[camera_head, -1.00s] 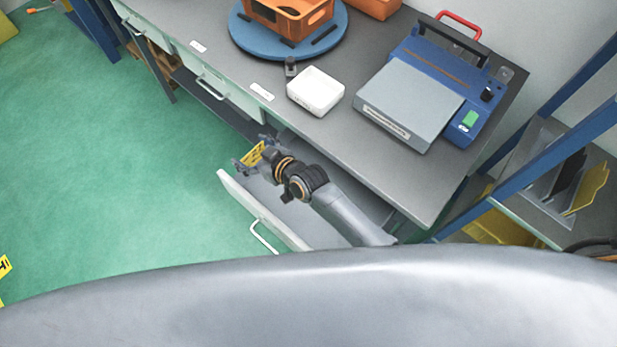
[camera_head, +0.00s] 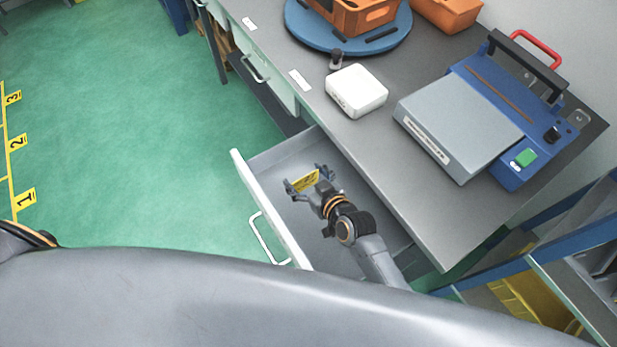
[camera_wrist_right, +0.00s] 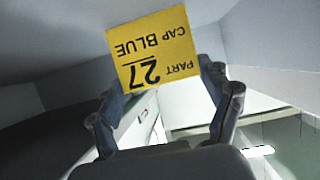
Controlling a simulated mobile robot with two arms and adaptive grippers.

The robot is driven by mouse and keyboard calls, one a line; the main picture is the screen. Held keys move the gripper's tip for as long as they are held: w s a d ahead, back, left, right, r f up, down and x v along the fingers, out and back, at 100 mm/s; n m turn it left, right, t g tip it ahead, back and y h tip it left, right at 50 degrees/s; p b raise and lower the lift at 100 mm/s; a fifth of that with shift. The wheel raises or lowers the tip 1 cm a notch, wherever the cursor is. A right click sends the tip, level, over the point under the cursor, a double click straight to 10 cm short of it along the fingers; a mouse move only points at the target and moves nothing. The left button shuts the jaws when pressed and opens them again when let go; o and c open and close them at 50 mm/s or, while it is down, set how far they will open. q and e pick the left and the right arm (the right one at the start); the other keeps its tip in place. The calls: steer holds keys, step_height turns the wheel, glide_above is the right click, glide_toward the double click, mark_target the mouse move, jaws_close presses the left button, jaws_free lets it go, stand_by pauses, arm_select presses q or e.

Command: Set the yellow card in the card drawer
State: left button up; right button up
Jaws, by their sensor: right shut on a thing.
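The yellow card (camera_head: 306,180) is held between the fingers of my right gripper (camera_head: 309,181). In the right wrist view the card (camera_wrist_right: 154,48) reads "PART 27 CAP BLUE", upside down, with the gripper's fingers (camera_wrist_right: 165,108) at its two sides. The open drawer (camera_head: 262,205) is pulled out from under the workbench. My right gripper and the card are over the drawer's inside in the head view. I cannot tell whether the card touches the drawer floor. My left gripper is not in view.
On the workbench (camera_head: 395,170) stand a white box (camera_head: 356,90), a blue-and-grey machine (camera_head: 470,115) and a blue turntable (camera_head: 300,28) with an orange crate (camera_head: 365,18). Another drawer (camera_head: 265,85) is shut. Green floor lies left of the open drawer.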

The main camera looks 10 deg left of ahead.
steer(key=shift+a, duration=0.1)
steer(key=shift+s, duration=0.15)
steer(key=o, duration=0.5)
steer(key=shift+c, duration=0.2)
steer(key=o, duration=0.3)
steer(key=shift+o, duration=0.3)
steer(key=shift+r, duration=0.15)
steer(key=v, duration=1.2)
